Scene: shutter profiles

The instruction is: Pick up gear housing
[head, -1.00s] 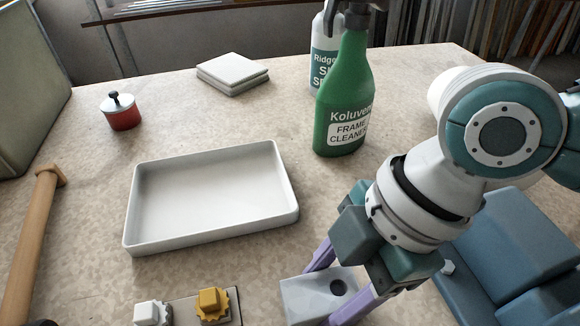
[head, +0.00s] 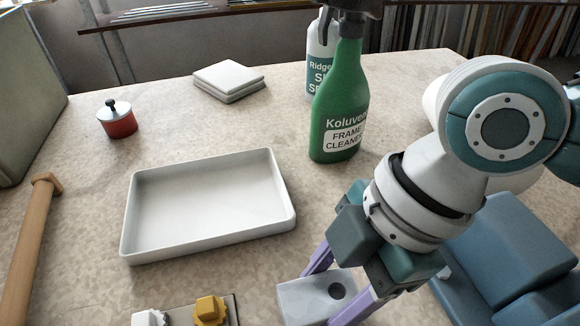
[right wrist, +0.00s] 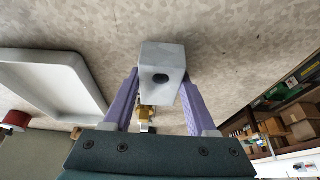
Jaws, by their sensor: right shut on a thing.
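The gear housing (head: 303,302) is a light grey block with a round dark hole in its face, at the bottom centre of the head view. My right gripper (head: 322,296) has its two purple fingers shut on opposite sides of it. In the right wrist view the housing (right wrist: 162,58) sits between the fingertips of the right gripper (right wrist: 160,80), its hole facing the camera. I cannot tell whether the housing touches the table. My left gripper is not in view.
A white tray (head: 130,222) lies left of the housing. A plate with a white gear (head: 150,318) and a yellow gear (head: 209,309) is nearer. A green spray bottle (head: 338,110) stands behind the gripper; a blue-grey case (head: 515,245) is at right. A wooden-handled tool (head: 28,245) lies far left.

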